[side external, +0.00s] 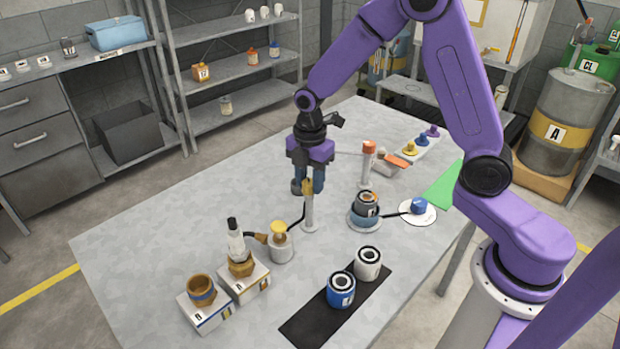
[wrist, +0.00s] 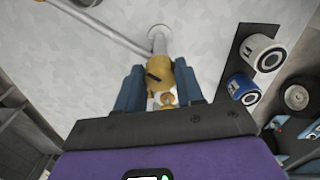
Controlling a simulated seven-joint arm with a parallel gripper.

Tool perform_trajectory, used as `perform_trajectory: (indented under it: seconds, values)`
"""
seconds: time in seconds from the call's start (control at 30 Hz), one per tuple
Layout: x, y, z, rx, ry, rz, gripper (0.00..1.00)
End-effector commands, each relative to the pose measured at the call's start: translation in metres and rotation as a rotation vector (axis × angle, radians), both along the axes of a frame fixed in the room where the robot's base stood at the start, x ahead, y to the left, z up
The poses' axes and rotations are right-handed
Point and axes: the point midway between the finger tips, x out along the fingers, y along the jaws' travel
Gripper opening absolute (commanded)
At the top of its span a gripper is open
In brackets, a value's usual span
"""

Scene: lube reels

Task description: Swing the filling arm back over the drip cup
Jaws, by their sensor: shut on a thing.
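My gripper (side external: 308,187) hangs over the middle of the table, its blue fingers shut on a brass piece. In the wrist view the brass piece (wrist: 160,75) sits between the two fingers (wrist: 160,90). A thin grey bar (wrist: 105,25), apparently the filling arm, runs from the upper left to beside it. I cannot tell which thing is the drip cup.
A grey can with a yellow top (side external: 281,242) stands front left of the post. A dark pot (side external: 367,205) sits in a grey-blue dish to the right. Blue (side external: 341,289) and white (side external: 368,263) cans stand on a black mat (side external: 312,322). The left table area is clear.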

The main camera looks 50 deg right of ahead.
Motion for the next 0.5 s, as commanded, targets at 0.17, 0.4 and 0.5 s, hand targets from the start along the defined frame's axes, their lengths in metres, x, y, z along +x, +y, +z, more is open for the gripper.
perform_trajectory:
  seconds: [0.17, 0.4, 0.5]
  values:
    - [0.0004, 0.0013, 0.0005, 0.0, -0.002, 0.014, 0.0]
    - [0.0004, 0.0013, 0.0005, -0.001, -0.002, 0.016, 0.4]
    - [0.0003, 0.0011, 0.0004, -0.001, -0.002, 0.015, 0.63]
